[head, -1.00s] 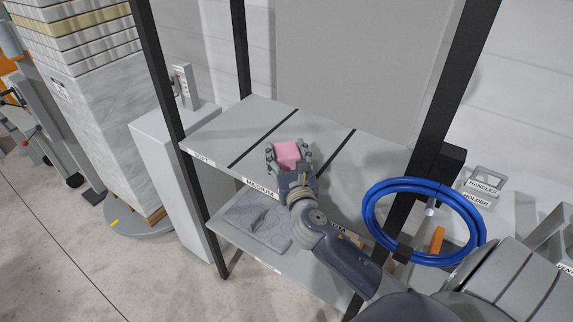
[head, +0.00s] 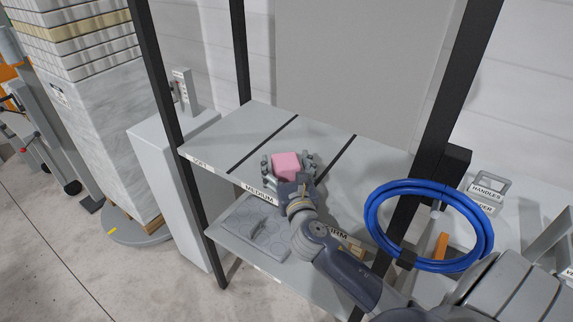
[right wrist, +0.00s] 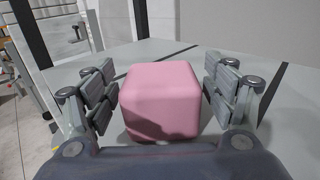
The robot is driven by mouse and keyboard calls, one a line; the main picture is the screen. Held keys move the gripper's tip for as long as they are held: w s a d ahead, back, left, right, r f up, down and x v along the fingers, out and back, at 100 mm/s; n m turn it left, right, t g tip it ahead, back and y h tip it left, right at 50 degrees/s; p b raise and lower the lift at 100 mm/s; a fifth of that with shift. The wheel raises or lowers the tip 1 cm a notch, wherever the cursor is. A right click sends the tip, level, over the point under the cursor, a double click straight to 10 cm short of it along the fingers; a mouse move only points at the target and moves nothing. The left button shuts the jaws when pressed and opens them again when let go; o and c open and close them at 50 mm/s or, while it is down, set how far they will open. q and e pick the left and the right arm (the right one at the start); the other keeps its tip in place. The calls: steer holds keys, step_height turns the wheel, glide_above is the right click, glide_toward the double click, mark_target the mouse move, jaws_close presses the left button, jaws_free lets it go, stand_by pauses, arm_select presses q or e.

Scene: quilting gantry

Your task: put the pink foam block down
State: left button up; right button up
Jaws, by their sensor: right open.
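The pink foam block (head: 286,165) is on the upper grey shelf (head: 222,142), in the middle section above the MEDIUM label (head: 259,194). My right gripper (head: 287,164) is around the block with its fingers spread to both sides. In the right wrist view the block (right wrist: 161,101) stands upright between the open fingers (right wrist: 162,92), with a gap on each side. The block's underside is hidden, but it appears to rest on the shelf. My left gripper is not in view.
Dark strips divide the shelf into sections; the left one is labelled SOFT (head: 200,161). Black posts (head: 158,75) frame the rack. A blue hose coil (head: 428,226) hangs at the right. A patterned pad (head: 256,228) lies on the lower shelf.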

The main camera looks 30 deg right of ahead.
steer(key=shift+r, duration=0.2)
steer(key=shift+s+a+f, duration=0.1)
steer(key=shift+s+f, duration=0.05)
steer(key=shift+s, duration=0.1)
steer(key=b+v, duration=0.2)
steer(key=v, duration=0.9)
steer(key=shift+s, duration=0.2)
steer(key=shift+a, duration=0.1)
